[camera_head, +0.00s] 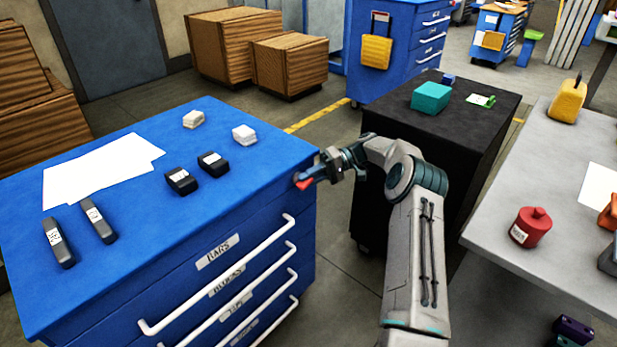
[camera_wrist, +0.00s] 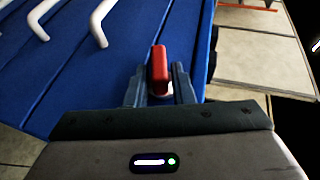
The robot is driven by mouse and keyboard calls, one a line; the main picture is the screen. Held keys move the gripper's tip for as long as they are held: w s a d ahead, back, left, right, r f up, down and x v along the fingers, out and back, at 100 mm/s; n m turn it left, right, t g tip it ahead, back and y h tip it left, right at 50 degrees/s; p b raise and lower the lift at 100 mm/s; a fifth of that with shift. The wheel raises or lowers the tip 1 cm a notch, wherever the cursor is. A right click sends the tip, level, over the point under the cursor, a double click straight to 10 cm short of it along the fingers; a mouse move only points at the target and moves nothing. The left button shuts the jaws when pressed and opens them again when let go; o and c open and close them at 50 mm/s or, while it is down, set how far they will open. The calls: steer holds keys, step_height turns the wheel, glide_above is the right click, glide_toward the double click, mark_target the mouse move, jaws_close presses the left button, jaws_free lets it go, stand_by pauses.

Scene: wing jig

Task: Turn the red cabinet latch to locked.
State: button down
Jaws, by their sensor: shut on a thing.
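The red latch (camera_head: 303,182) is on the near right corner of the blue cabinet (camera_head: 130,262), just below its top edge. My gripper (camera_head: 318,172) reaches it from the right side. In the wrist view the red latch (camera_wrist: 159,68) stands between the two fingers of my gripper (camera_wrist: 160,90), which is shut on it. The latch's long side runs roughly along the fingers in that view. Its pivot and any lock marking are hidden or too small to tell.
White drawer handles (camera_head: 220,272) stick out from the cabinet front; they also show in the wrist view (camera_wrist: 98,24). A black cart (camera_head: 470,112) stands behind my arm, and a grey table (camera_head: 520,222) is at the right. Floor shows between cabinet and cart.

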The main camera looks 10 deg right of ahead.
steer(key=shift+f+m+g+y+b, duration=0.15)
steer(key=shift+m+y+b, duration=0.1)
steer(key=shift+y+b, duration=0.35)
steer(key=shift+f+m+g+y+b, duration=0.15)
steer(key=shift+m+y+b, duration=0.1)
steer(key=shift+y, duration=0.55)
steer(key=c, duration=1.4)
jaws_free()
steer(key=shift+d, duration=0.1)
